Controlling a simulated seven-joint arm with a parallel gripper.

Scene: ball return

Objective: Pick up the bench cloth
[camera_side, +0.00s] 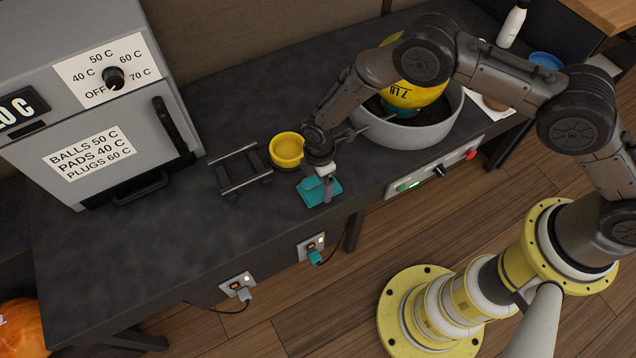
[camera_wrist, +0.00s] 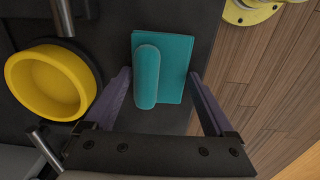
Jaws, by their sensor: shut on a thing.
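The bench cloth (camera_side: 312,192) is a teal folded piece with a rolled ridge on top, near the front edge of the dark bench. It also shows in the wrist view (camera_wrist: 177,62), where the rolled ridge lies to its left side. My gripper (camera_side: 327,187) is over the cloth, pointing down.
A yellow bowl (camera_side: 287,150) stands just behind the cloth, with a dark metal rack (camera_side: 240,170) to its left. A grey basin (camera_side: 430,130) holding a yellow ball (camera_side: 415,92) is to the right. A grey oven (camera_side: 95,110) stands at left. The bench's front left is clear.

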